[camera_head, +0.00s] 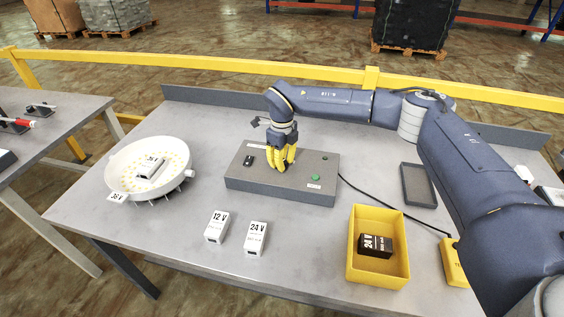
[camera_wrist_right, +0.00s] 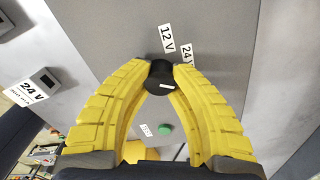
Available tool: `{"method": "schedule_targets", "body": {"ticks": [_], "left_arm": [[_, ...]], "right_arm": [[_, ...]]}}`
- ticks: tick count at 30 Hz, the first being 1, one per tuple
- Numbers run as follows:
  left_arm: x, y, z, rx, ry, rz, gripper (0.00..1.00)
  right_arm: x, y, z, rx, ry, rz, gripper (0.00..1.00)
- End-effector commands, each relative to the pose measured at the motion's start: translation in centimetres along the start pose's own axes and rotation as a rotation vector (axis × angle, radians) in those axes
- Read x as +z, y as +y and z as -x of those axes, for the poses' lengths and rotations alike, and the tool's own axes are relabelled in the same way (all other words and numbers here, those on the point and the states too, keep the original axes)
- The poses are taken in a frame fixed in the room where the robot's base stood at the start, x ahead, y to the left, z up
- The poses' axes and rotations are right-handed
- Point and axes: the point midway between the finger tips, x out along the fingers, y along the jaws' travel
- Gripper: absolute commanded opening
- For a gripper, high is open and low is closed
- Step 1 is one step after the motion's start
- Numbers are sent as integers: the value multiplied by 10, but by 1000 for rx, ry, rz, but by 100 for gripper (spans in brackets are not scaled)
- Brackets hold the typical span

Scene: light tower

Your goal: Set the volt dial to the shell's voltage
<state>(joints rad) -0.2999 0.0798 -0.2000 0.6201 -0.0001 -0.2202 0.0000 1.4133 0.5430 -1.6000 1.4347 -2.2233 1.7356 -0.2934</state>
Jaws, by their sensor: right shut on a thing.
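My right gripper (camera_head: 284,166) points down over the grey control box (camera_head: 240,181), its yellow fingers shut on the black volt dial (camera_wrist_right: 160,74). In the right wrist view, the dial has a white mark, and 12 V and 24 V labels beside it; part of the scale is hidden by the fingers. The round white shell (camera_head: 178,152) with yellow lights sits at the left of the table. Its tag (camera_head: 117,197) seems to read 36 V. A small white block (camera_head: 151,167) lies in it, its print hard to read. My left gripper is not in view.
White 12 V (camera_head: 217,226) and 24 V (camera_head: 256,238) blocks stand in front of the box. A yellow bin (camera_head: 378,280) holds a black 24 V block (camera_head: 375,245). A green button (camera_head: 315,177) is on the box. A dark tray (camera_head: 417,184) and a cable lie at right.

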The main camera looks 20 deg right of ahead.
Motion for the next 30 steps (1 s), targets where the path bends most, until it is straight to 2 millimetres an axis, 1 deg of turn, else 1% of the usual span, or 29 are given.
{"method": "schedule_targets", "body": {"ticks": [11, 12, 20, 21, 27, 30], "left_arm": [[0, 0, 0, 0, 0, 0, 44], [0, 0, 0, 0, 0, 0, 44], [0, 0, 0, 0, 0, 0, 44], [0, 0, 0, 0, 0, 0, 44], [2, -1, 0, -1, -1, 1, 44], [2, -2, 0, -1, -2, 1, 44]], "right_arm": [[0, 0, 0, 0, 0, -4, 0], [0, 0, 0, 0, 0, -4, 23], [0, 0, 0, 0, 0, -4, 53], [0, 0, 0, 0, 0, -4, 55], [0, 0, 0, 0, 0, -4, 55], [0, 0, 4, 0, -1, -3, 55]]}}
